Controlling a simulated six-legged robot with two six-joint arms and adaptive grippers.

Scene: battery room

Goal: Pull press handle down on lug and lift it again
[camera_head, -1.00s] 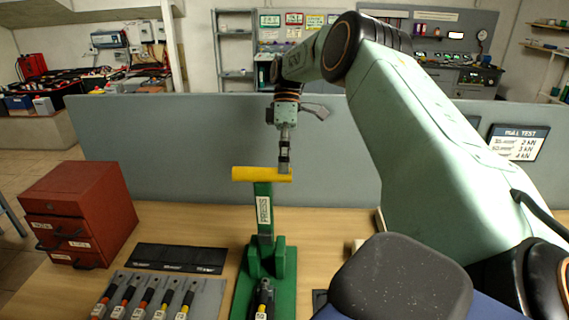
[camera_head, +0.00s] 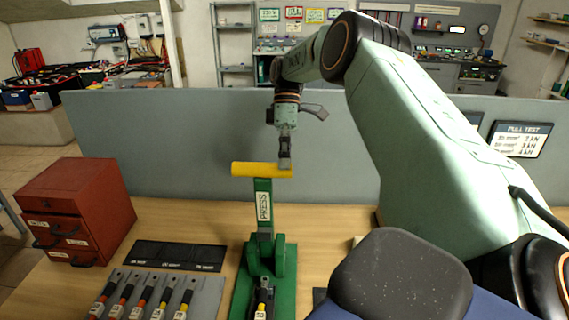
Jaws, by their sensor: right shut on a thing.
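The green press (camera_head: 279,262) stands on the bench with its lever (camera_head: 264,205), labelled PRESS, upright. The yellow crossbar handle (camera_head: 250,170) tops the lever. My right gripper (camera_head: 285,163) comes down from above and is shut on the right end of the yellow handle; its fingertips partly hide that end. A dark lug with a yellow band (camera_head: 262,302) sits at the press's front, near the bottom edge of the view. My left gripper is not in view.
A red drawer cabinet (camera_head: 85,205) stands at left. A grey rack (camera_head: 205,300) holds several banded lugs, with a black mat (camera_head: 180,256) behind it. A grey partition (camera_head: 180,140) closes the bench's back. A PULL TEST sign (camera_head: 518,139) is at right.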

